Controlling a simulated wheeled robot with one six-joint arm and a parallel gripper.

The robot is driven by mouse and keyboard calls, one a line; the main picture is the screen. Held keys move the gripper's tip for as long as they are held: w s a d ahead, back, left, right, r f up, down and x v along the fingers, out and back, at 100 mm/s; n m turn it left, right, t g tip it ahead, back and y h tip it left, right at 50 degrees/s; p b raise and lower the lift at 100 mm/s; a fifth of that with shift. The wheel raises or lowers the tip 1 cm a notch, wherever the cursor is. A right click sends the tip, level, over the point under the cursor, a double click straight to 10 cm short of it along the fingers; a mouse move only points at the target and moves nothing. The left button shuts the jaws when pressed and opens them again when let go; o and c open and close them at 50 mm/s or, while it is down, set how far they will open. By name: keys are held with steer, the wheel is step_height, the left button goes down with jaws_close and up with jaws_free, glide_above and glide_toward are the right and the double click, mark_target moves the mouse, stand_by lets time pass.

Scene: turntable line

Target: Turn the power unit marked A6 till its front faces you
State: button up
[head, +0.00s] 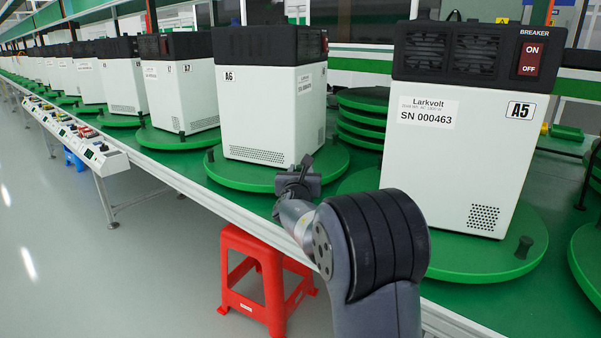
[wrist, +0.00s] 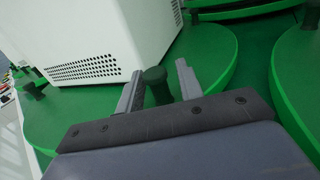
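The power unit marked A6 (head: 262,108), a white box with a black top, stands on a round green turntable (head: 225,172). A plain face with the A6 tag and a low vent strip is toward me. The face with the serial label (head: 305,84) is turned to the right and seen steeply. My gripper (head: 296,172) is at the turntable's near right edge. In the wrist view my gripper (wrist: 158,85) is open, its fingers on either side of a dark green peg (wrist: 156,88), with visible gaps. The unit's vented lower corner (wrist: 85,68) is just beyond.
The A5 unit (head: 465,150) stands close on the right on its own turntable (head: 470,262), with a peg (head: 523,247) near its edge. The A7 unit (head: 180,85) is on the left. Stacked green discs (head: 362,118) lie behind. A red stool (head: 255,275) stands below the line's edge.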

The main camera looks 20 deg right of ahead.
steer(key=p+v, duration=0.1)
steer(key=v, duration=1)
steer(key=shift+w, duration=0.1)
